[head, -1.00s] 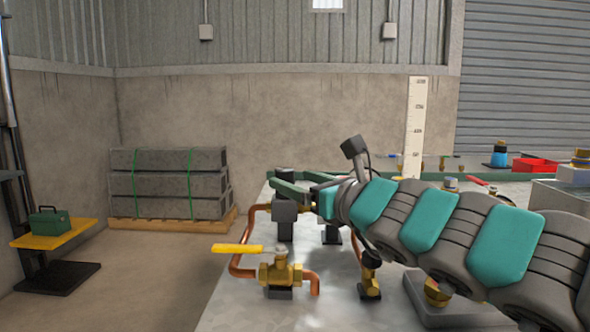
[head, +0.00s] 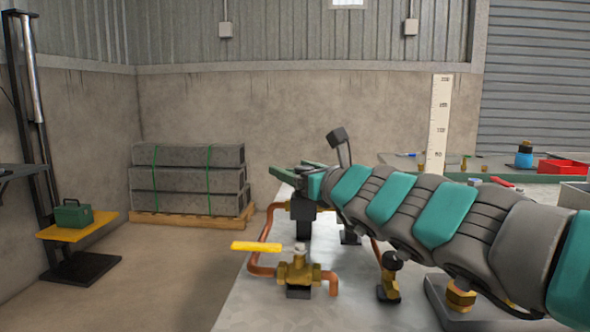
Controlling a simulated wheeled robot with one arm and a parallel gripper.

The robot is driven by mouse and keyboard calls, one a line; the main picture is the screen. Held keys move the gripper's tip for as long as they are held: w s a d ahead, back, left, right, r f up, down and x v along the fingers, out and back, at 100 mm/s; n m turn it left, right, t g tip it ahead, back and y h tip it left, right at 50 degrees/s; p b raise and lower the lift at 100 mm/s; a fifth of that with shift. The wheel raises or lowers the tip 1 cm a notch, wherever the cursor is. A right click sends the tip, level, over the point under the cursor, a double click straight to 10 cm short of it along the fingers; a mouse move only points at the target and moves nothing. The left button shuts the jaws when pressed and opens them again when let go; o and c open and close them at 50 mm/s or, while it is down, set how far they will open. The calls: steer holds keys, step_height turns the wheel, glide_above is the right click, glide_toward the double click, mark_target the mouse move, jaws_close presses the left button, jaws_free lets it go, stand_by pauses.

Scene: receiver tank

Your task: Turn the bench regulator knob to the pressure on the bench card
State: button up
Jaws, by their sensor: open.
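My gripper (head: 284,176) is at the far left end of my teal and grey arm, above the far part of the metal bench (head: 250,310). It is seen from behind and its jaws are empty as far as I can see. A dark block-like fitting (head: 302,216) stands on the bench just below my gripper, on the copper pipe line. I cannot tell whether it is the regulator; its top is partly covered by my gripper and arm. I cannot make out a regulator knob or a bench card in this view.
A brass valve with a yellow lever (head: 256,246) stands at the bench's near left, joined to copper pipe (head: 266,225). A small brass fitting with a black top (head: 389,280) stands under my arm. A white scale board (head: 438,125) rises behind. Open floor lies left of the bench.

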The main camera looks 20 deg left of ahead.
jaws_close()
stand_by(0.7)
